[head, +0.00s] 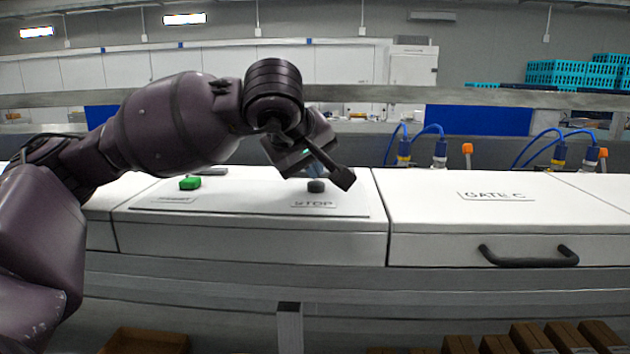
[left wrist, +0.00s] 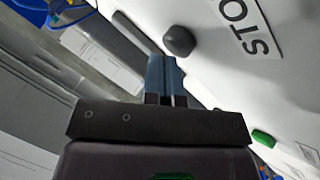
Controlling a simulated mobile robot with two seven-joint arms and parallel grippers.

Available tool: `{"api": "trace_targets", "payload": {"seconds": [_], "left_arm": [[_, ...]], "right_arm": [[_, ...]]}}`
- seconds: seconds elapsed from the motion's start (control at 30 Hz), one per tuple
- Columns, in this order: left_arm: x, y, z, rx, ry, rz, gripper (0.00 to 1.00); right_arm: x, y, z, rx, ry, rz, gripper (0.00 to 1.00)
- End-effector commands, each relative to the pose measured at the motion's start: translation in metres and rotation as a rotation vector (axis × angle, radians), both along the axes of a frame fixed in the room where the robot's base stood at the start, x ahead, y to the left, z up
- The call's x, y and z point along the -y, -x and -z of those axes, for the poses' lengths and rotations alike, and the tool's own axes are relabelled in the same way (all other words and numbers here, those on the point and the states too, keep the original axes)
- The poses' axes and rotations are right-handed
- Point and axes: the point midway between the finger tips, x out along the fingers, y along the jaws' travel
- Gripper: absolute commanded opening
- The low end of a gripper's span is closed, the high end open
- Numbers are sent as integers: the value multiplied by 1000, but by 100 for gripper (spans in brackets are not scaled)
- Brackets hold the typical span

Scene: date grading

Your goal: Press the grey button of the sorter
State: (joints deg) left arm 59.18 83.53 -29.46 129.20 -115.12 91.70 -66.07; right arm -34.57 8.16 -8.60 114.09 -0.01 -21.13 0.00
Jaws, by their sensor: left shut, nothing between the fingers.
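The grey button (head: 316,186) is a dark round knob on the sorter's white sloping panel (head: 245,201), behind a label reading STOP (head: 313,204). In the left wrist view, the grey button (left wrist: 178,40) lies just beyond my fingertips. My left gripper (head: 343,179) comes over the panel from the left and points down to the right. In the left wrist view, the left gripper (left wrist: 165,72) is shut and empty. My right gripper is not in view.
A green button (head: 190,183) stands on the panel's left side, behind a label too small to read surely. A white cover marked GATE C (head: 495,195) with a black handle (head: 528,257) lies to the right. Blue hoses (head: 428,130) stand behind. Brown boxes (head: 530,338) sit below.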

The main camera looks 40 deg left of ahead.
Motion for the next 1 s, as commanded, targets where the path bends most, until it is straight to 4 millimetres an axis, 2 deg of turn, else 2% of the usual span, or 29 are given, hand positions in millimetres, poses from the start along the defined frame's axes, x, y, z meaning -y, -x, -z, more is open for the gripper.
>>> {"api": "trace_targets", "payload": {"seconds": [0.47,1.0], "left_arm": [[0,0,-10,7,-1,1,0],[0,1,-52,10,-1,0,0]], "right_arm": [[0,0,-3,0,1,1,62],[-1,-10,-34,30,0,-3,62]]}}
